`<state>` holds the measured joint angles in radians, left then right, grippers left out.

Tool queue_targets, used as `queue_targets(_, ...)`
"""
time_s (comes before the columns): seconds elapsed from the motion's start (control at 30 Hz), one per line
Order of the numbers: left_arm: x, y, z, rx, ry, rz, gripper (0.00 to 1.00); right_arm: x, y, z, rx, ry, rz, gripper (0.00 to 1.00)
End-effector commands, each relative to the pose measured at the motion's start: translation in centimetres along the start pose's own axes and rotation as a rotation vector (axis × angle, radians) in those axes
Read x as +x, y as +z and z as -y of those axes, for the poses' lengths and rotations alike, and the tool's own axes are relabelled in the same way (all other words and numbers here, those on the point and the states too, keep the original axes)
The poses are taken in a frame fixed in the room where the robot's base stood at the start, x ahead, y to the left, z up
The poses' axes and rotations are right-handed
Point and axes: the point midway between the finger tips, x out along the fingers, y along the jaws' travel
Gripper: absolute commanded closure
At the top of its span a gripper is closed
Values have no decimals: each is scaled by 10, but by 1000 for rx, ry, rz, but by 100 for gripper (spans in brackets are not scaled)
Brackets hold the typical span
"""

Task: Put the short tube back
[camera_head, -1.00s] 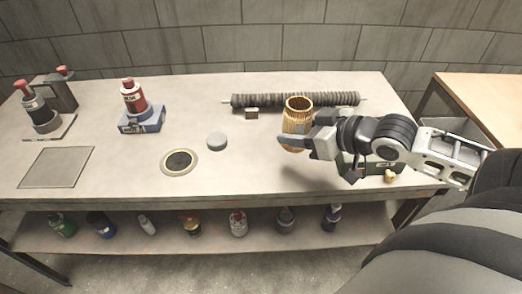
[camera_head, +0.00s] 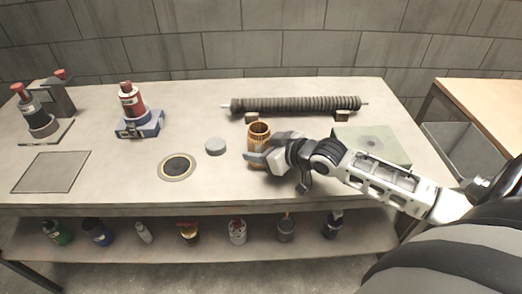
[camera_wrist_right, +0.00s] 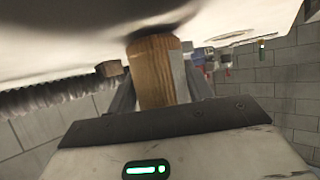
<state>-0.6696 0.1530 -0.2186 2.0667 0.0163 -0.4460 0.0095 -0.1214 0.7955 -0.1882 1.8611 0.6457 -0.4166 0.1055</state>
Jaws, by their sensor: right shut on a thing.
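The short tube (camera_head: 259,133) is an open-topped, orange-brown mesh cylinder, upright at the middle of the table. My right gripper (camera_head: 262,158) is shut around its lower part. In the right wrist view the tube (camera_wrist_right: 154,70) stands between the two fingers (camera_wrist_right: 160,92). I cannot tell whether its base touches the table. A round dark disc with a pale yellow rim (camera_head: 177,167) lies on the table to the left of the tube. My left gripper is not in view.
A long ribbed roll (camera_head: 295,105) rests on small blocks behind. A green-grey box (camera_head: 372,145) is at the right. A red bottle (camera_head: 131,103) on a blue base stands left.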

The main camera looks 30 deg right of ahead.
Motion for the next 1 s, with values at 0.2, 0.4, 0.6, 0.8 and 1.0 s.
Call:
queue_targets(0.2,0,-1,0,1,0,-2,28,2,4,0,-1,0,-3,73)
queue_targets(0.4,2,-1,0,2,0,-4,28,3,7,0,-1,1,-2,73)
queue_targets(0.6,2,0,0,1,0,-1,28,3,7,0,-1,1,-1,27)
queue_targets(0.8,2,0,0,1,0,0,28,2,5,0,-1,1,-2,27)
queue_targets(1.0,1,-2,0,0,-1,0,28,-19,6,-1,-2,1,3,27)
